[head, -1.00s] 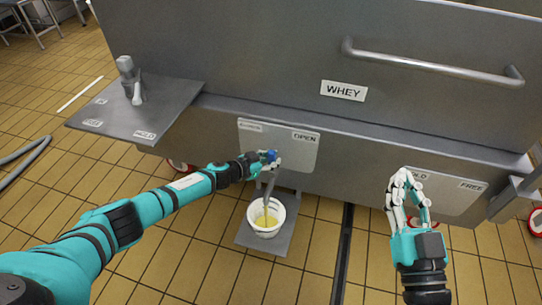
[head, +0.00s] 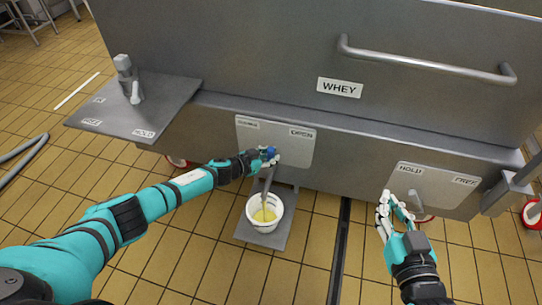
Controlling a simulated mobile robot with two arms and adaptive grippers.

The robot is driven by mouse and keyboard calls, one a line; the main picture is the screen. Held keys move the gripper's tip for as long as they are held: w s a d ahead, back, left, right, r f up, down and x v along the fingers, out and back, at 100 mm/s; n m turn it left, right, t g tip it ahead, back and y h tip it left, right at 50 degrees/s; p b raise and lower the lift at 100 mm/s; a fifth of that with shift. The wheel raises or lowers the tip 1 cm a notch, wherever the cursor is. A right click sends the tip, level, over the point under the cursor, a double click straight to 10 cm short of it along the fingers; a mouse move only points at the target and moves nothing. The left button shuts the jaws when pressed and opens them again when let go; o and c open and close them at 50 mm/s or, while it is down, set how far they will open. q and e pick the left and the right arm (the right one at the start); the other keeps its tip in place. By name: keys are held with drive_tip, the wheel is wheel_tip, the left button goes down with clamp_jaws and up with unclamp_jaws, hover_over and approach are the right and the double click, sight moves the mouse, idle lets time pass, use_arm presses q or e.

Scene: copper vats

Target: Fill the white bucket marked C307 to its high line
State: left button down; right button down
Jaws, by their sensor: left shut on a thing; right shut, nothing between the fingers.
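The white bucket (head: 279,218) stands on a grey plate (head: 262,237) low in front of the vat. Pale yellow liquid (head: 264,215) lies inside it; its C307 mark and high line cannot be read from here. A grey spout (head: 266,187) points down into the bucket. My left gripper (head: 268,156) is shut on a blue tap handle (head: 271,151) above the spout, in front of a panel (head: 290,147) with an OPEN label. My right gripper (head: 393,205) is shut and empty, below and in front of the HOLD/FREE panel (head: 435,188).
The steel vat (head: 260,60) with a WHEY label (head: 340,88) and a long rail (head: 430,65) fills the back. A side shelf (head: 150,105) carries a grey lever device (head: 127,80). A hose (head: 25,158) lies on the tiled floor at left. A dark floor channel (head: 340,255) runs between my arms.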

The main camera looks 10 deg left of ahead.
use_arm(q)
drive_tip(key=shift+s+d+f, duration=0.2)
drive_tip(key=shift+s+d, duration=0.15)
drive_tip(key=shift+d, duration=0.2)
drive_tip(key=c, duration=1.2)
unclamp_jaws()
drive_tip(key=shift+o, duration=0.2)
drive_tip(key=shift+w+a+r, duration=0.15)
drive_tip(key=shift+a, duration=0.1)
drive_tip(key=shift+a, duration=0.1)
drive_tip(key=shift+s+a+r, duration=0.3)
drive_tip(key=shift+s+a, duration=0.05)
drive_tip(key=shift+a, duration=0.05)
drive_tip(key=v, duration=1)
drive_tip(key=shift+s, duration=0.4)
drive_tip(key=shift+r, duration=0.1)
